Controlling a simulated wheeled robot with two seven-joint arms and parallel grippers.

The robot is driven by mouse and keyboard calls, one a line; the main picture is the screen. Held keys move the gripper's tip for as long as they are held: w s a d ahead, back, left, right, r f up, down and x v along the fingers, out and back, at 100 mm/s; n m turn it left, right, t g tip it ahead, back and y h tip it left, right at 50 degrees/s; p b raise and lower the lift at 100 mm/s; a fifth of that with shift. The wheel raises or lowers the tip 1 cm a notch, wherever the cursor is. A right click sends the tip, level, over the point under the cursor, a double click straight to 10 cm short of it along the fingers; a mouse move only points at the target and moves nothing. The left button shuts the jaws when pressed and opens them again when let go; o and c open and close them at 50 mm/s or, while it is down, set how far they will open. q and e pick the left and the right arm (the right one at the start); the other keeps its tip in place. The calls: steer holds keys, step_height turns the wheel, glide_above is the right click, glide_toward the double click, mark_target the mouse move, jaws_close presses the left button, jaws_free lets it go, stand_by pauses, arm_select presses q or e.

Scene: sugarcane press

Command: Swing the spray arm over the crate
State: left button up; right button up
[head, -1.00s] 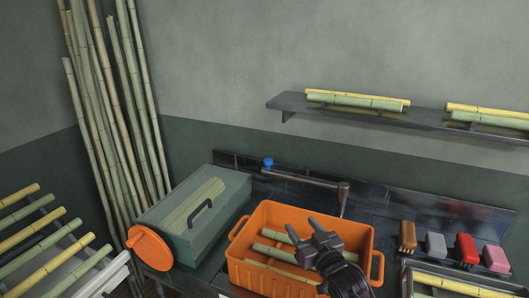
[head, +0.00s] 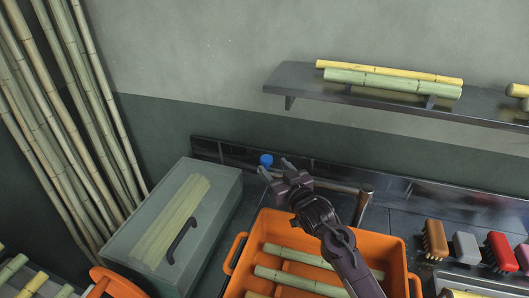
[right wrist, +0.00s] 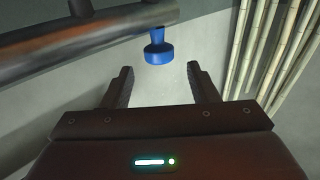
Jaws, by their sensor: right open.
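The spray arm (head: 345,188) is a dark pipe along the back of the counter, pivoted on an upright post at its right. Its blue nozzle (head: 266,160) is at the left end, behind and left of the crate. The orange crate (head: 397,262) stands in front of it with several cane pieces inside. My right gripper (head: 276,167) is open, its fingers pointing at the nozzle. In the right wrist view the nozzle (right wrist: 158,50) is centred just beyond the open fingertips (right wrist: 160,70), apart from them. The pipe (right wrist: 75,45) runs off to the left there.
A grey-green box (head: 150,215) with a black handle is left of the crate. Brushes (head: 436,240) stand right of the crate. A wall shelf (head: 300,80) with canes is above. Tall canes (head: 85,110) lean at the left.

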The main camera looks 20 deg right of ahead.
mark_target(269, 161)
steer(key=w, duration=0.2)
steer(key=w+p, duration=0.1)
steer(key=w, duration=0.1)
steer(key=shift+a, duration=0.4)
steer(key=shift+w+a, duration=0.1)
steer(key=shift+w, duration=0.75)
steer(key=c, duration=0.4)
arm_select(q)
steer(key=shift+w+r, duration=0.4)
steer(key=shift+r, duration=0.4)
arm_select(e)
jaws_close()
